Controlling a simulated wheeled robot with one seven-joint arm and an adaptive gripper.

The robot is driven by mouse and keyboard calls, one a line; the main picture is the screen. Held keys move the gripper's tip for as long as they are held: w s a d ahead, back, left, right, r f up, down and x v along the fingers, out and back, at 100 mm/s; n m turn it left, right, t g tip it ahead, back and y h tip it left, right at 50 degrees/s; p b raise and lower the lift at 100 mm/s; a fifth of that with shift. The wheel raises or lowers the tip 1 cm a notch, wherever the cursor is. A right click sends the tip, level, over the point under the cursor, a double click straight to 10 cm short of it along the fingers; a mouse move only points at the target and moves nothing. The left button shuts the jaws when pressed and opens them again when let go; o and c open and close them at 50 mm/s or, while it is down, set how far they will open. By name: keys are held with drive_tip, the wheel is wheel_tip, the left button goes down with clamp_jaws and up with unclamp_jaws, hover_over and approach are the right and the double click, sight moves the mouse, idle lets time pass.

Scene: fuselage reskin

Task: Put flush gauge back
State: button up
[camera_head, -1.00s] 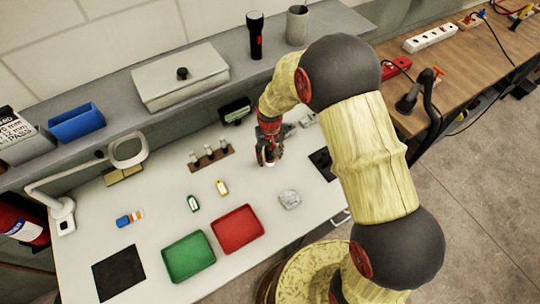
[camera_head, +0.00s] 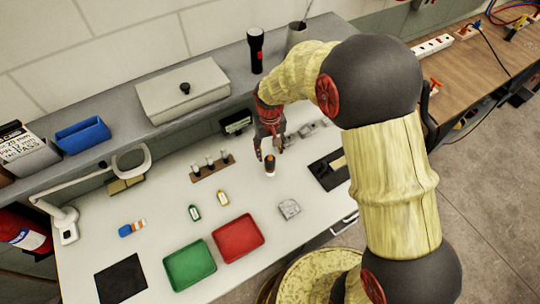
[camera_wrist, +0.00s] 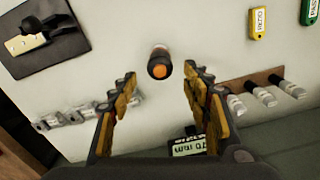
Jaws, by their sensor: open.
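A small dark cylinder with an orange end (camera_head: 270,167) stands on the white tabletop, and its lower part looks pale. I take it for the flush gauge, but no label shows. In the wrist view this cylinder (camera_wrist: 159,68) is just beyond and between my fingertips, orange end facing the camera. My gripper (camera_head: 270,150) is open above and behind the cylinder. In the wrist view my gripper (camera_wrist: 160,80) has clear gaps to the cylinder on both sides and holds nothing.
A brown rack (camera_head: 213,170) with several small cylinders stands left of the cylinder. A dark display box (camera_head: 236,122) is behind. A dark mat (camera_head: 322,174) with a tool lies right. Red (camera_head: 239,239) and green (camera_head: 190,265) trays are in front.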

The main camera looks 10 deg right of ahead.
drive_tip(key=shift+d+r, duration=0.1)
drive_tip(key=shift+r, duration=0.8)
drive_tip(key=s+d+r+t, duration=0.1)
drive_tip(key=s+d+r, duration=0.25)
drive_tip(key=r, duration=0.55)
drive_tip(key=s+d+r+t, duration=0.2)
drive_tip(key=s+r, duration=0.2)
drive_tip(key=r, duration=0.4)
drive_tip(key=s+d+r+t, duration=0.1)
drive_tip(key=s+r, duration=0.3)
drive_tip(key=s, duration=0.4)
drive_tip(key=s+d+r+m+t, duration=0.1)
drive_tip(key=s+d+r, duration=0.3)
drive_tip(key=s, duration=0.4)
drive_tip(key=shift+r+m+t, duration=0.3)
drive_tip(key=shift+r, duration=0.25)
drive_tip(key=shift+w, duration=0.1)
